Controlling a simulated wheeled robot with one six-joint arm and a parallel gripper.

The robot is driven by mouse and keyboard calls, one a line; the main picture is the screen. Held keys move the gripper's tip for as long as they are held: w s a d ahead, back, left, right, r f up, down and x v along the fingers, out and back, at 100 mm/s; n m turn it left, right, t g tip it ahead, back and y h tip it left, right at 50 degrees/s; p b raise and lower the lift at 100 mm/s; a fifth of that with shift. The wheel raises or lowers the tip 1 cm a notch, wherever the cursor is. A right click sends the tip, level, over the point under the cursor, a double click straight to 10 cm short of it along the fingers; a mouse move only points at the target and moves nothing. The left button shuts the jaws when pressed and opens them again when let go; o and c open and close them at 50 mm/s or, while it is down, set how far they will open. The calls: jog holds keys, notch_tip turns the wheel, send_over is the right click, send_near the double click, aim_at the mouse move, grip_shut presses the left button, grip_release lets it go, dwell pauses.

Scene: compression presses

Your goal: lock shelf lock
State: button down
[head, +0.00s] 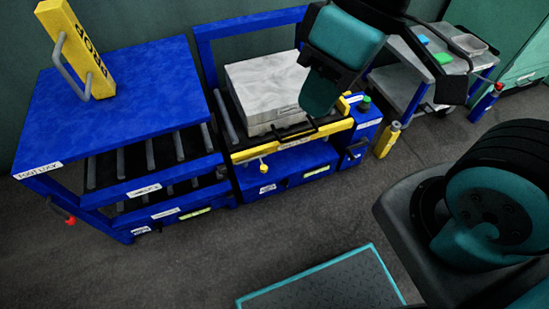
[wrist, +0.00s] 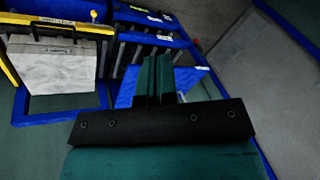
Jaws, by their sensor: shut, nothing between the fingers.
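In the head view a small yellow knob (head: 263,168) sits on the front of the blue press frame, below a yellow bar (head: 290,140). It also shows small at the top of the wrist view (wrist: 94,15). I cannot tell for sure that this knob is the shelf lock, or whether it is locked. My gripper (wrist: 156,65) shows in the wrist view with its teal fingers together and empty, over the blue frame and apart from the knob. In the head view my arm hides part of the press and I cannot make out the fingertips.
A pale block (head: 265,90) sits behind the yellow bar. A blue roller shelf unit (head: 110,75) with an upright yellow handled post (head: 75,45) and red-tipped lever (head: 70,220) stands left. A grey cart (head: 405,85) stands right. The front floor holds a teal-edged grey panel (head: 325,285).

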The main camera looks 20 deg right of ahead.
jog(key=w+d+f+m+t+y+b, duration=0.1)
jog(key=w+f+b, duration=0.3)
jog(key=w+f, duration=0.6)
jog(key=w+d+f+m+y+b, duration=0.1)
jog(key=w+f+b, duration=0.55)
jog(key=f, duration=0.65)
jog(key=m+t+b, duration=0.2)
jog(key=b, duration=0.1)
send_near(264, 168)
jog(key=d, duration=0.2)
jog(key=d+r, duration=0.1)
jog(key=shift+w+d, duration=0.25)
jog(key=shift+w, duration=0.1)
jog(key=b+x, duration=0.3)
jog(key=x, duration=0.7)
jog(key=shift+b, duration=0.35)
jog(key=shift+f, duration=0.1)
